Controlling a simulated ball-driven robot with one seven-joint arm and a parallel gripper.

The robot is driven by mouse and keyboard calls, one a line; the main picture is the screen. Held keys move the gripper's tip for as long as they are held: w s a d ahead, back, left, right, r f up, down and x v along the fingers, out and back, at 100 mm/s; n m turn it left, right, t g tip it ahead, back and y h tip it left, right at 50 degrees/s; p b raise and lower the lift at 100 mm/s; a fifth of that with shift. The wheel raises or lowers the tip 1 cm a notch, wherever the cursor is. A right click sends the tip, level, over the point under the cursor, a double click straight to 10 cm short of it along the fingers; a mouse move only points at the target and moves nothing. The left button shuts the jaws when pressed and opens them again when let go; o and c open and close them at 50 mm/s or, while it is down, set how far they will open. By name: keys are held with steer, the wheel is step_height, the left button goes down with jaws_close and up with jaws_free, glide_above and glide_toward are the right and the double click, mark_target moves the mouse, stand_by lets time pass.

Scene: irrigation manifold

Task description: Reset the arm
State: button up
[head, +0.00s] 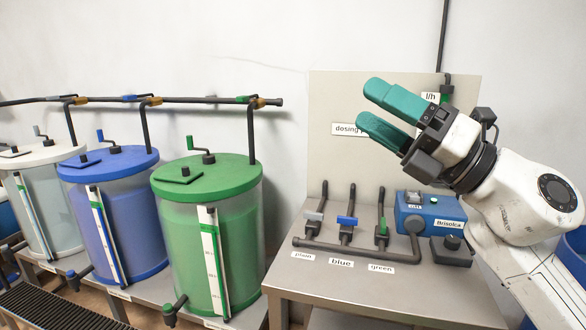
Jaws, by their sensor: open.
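My gripper (376,108) is raised in front of the grey back panel of the dosing station, at the upper right of the head view. Its two teal fingers are apart and nothing is between them. They point up and to the left. My white arm reaches in from the lower right. The gripper hides part of the panel and part of its "dosing" label (346,129). It appears apart from the valves and the blue dosing unit (430,213) below it.
Plain (314,220), blue (347,221) and green (382,229) valves stand on the grey bench (340,282). White (36,155), blue (108,165) and green-lidded (206,177) tanks stand at left under a dark pipe (190,100). The wall area above the tanks is free.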

steer(key=w+d+f+m+t+h+p, duration=0.1)
steer(key=w+d+f+m+t+h, duration=0.1)
steer(key=d+m+t+h, duration=0.65)
steer(key=w+d+f+m+t+h, duration=0.15)
steer(key=d+m+t+h, duration=0.3)
steer(key=m+h, duration=0.8)
steer(key=s+d+f+m+g+h+p, duration=0.1)
steer(key=d+f+m+g+h, duration=0.2)
steer(key=f+m, duration=0.6)
steer(key=s+d+f+m+g, duration=0.2)
steer(key=f+m+g, duration=0.35)
steer(key=f, duration=0.75)
steer(key=s+a+f+m+g+y+p, duration=0.15)
steer(key=s+f+g, duration=0.35)
steer(key=s+f, duration=0.7)
steer(key=s+f+m+g+y, duration=0.15)
steer(key=s+f+g, duration=0.35)
steer(key=s+f, duration=0.65)
steer(key=s+f+g, duration=0.5)
steer(key=s+f, duration=0.2)
steer(key=s, duration=0.4)
steer(key=shift+s+a+m+y, duration=0.3)
steer(key=shift+s+m+y, duration=0.05)
steer(key=shift+s+y, duration=0.05)
